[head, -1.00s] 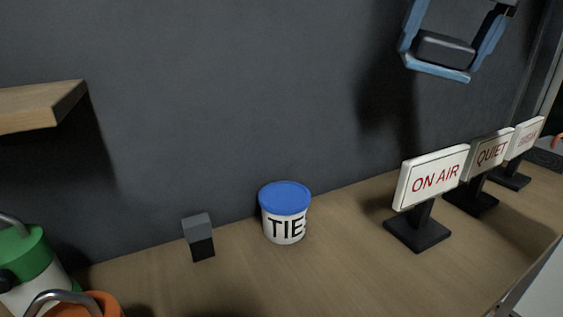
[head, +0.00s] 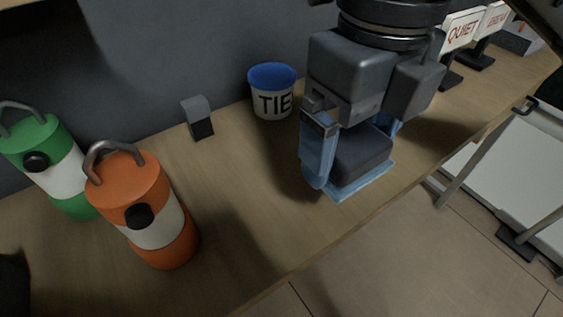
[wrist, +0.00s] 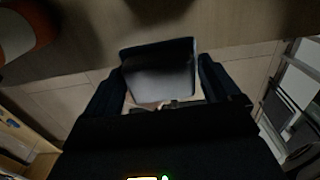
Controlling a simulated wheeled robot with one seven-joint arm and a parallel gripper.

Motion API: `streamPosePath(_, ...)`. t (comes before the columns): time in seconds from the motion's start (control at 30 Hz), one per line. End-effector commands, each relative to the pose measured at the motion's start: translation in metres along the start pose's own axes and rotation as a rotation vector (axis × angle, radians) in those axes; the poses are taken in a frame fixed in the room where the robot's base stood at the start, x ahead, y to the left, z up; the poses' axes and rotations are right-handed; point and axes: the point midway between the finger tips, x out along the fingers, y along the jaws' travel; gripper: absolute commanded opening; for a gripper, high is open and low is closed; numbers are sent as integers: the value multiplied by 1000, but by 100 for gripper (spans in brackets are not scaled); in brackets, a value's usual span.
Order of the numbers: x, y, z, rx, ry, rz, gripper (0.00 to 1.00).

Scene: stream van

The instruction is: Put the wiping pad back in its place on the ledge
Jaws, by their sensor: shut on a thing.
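My gripper (head: 345,150) is shut on the wiping pad, a dark grey block (head: 362,153) with a pale blue base. The pad sits between the two fingers and looks roughly level. In the head view it appears over the wooden ledge (head: 225,215), near its front edge, right of the tub. A shadow on the wood suggests it is held above the surface; the exact height cannot be told. In the wrist view the pad (wrist: 160,70) shows between the fingers, with floor beyond. I cannot tell which spot is the pad's place.
Orange (head: 145,210) and green (head: 50,160) canisters stand left. Lit-style signs (head: 462,30) stand at the far right. Bare wood lies between the orange canister and my gripper.

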Motion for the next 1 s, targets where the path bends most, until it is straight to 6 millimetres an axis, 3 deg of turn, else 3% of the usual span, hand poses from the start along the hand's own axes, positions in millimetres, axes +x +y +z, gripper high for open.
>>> streamPosePath(0.2,27,16,44,1,3,0,65)
streamPosePath(0.4,45,26,72,2,1,0,65)
streamPosePath(0.63,56,28,78,2,1,-1,65)
streamPosePath(0.87,86,28,78,2,1,1,65)
streamPosePath(1.0,90,28,78,2,-1,-1,66)
